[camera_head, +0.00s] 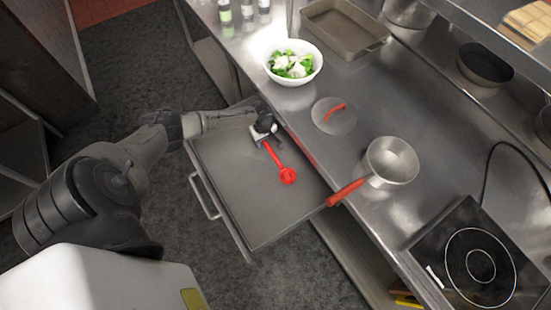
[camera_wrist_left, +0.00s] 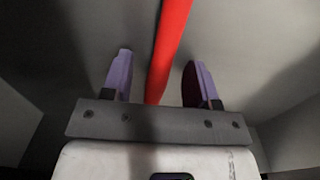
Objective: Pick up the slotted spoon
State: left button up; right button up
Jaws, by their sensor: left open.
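The red slotted spoon (camera_head: 287,175) lies in the open metal drawer (camera_head: 228,190), its bowl toward the drawer's middle. Its handle runs up to my left gripper (camera_head: 262,137), which is over the handle end in the head view. In the left wrist view the red handle (camera_wrist_left: 168,50) passes between the two purple-grey fingers of my left gripper (camera_wrist_left: 158,78). The fingers are open, with a gap on each side of the handle. The base of the handle is hidden by the gripper body. My right gripper is not in view.
The counter above the drawer holds a salad bowl (camera_head: 293,81), a lid with a red handle (camera_head: 334,116), and a saucepan (camera_head: 392,165) whose red handle juts over the counter edge. An induction hob (camera_head: 476,262) is at lower right. The rest of the drawer looks empty.

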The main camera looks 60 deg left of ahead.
pick_arm(q)
jog(key=shift+c, duration=0.3)
jog(key=c, duration=0.9)
jog(key=shift+r, duration=0.15)
jog(key=shift+c, duration=0.2)
